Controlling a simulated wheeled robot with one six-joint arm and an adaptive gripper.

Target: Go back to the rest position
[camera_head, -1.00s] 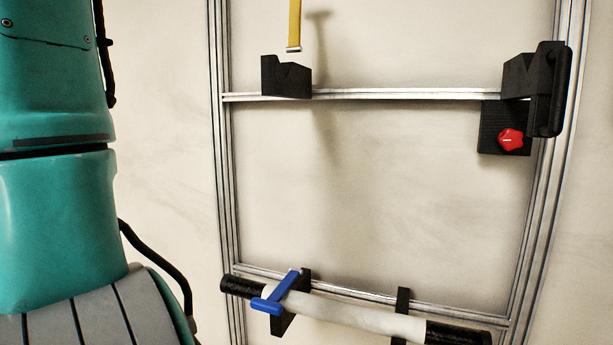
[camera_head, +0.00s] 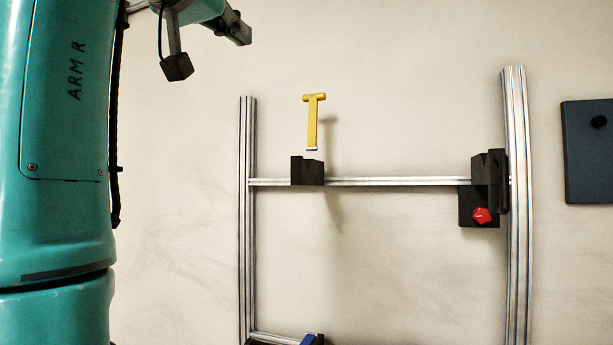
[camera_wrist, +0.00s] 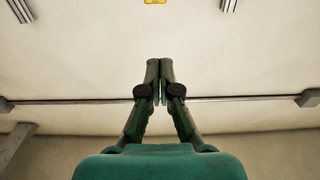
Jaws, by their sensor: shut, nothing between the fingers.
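My gripper (camera_wrist: 160,68) is shut and empty in the wrist view, its two fingertips pressed together. Behind them is a pale wall, apart from the fingers. In the head view my gripper (camera_head: 238,28) shows at the top, left of and above the metal frame (camera_head: 247,210). It touches nothing that I can see.
A yellow T-shaped piece (camera_head: 313,120) is upright just above a black notched block (camera_head: 308,171) on the crossbar (camera_head: 400,181). A black bracket (camera_head: 480,190) with a red knob (camera_head: 482,215) is on the right. A dark panel (camera_head: 588,150) is further right. Wall space between is clear.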

